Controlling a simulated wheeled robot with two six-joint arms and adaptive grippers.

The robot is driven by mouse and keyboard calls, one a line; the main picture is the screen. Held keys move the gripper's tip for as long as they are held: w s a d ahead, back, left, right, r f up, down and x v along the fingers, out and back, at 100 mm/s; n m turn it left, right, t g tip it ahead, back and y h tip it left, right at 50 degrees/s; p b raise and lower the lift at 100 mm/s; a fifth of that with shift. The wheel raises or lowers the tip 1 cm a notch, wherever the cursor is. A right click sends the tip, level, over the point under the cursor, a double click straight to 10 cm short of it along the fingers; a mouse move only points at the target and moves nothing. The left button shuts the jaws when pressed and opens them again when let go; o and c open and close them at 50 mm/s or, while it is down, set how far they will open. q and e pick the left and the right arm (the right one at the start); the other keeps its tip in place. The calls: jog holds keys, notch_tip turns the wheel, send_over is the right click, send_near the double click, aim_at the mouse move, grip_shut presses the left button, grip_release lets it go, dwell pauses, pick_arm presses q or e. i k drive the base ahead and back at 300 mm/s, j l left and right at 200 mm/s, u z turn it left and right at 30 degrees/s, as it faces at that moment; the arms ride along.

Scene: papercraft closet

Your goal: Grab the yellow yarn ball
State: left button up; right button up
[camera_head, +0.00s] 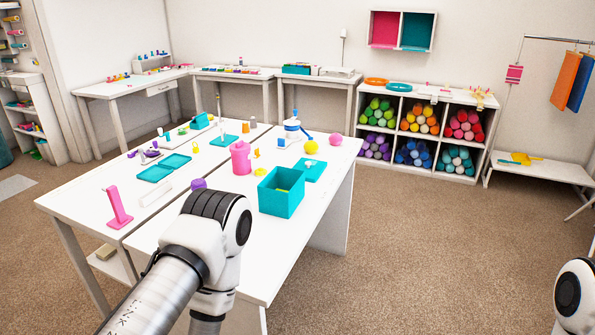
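A round yellow ball (311,147), which looks like the yellow yarn ball, sits on the white table (318,210) toward its far right side. It is close to a pink ball (335,139) and behind a flat teal tray. A smaller yellow piece (260,171) lies nearer, beside the teal box. My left arm reaches in from the lower left over the table's near edge, but its gripper is out of view. Only a joint of my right arm shows at the lower right edge; its gripper is also out of view.
A teal open box (282,192) stands at the table's right near part, with a pink jar (240,157) behind it. A blue and white bottle (292,127) stands behind the yellow ball. A white cubby shelf (414,161) holds coloured rolls. The carpet (420,250) right of the table is clear.

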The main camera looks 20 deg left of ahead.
aim_at(311, 147)
jog(key=i+l+z, duration=0.1)
jog(key=i+z, duration=0.25)
jog(key=i, duration=0.5)
jog(key=i+u, duration=0.1)
jog(key=i, duration=0.55)
jog(key=i+l, duration=0.15)
jog(key=i, duration=0.45)
jog(key=i+l+u, duration=0.15)
jog(key=i, duration=0.5)
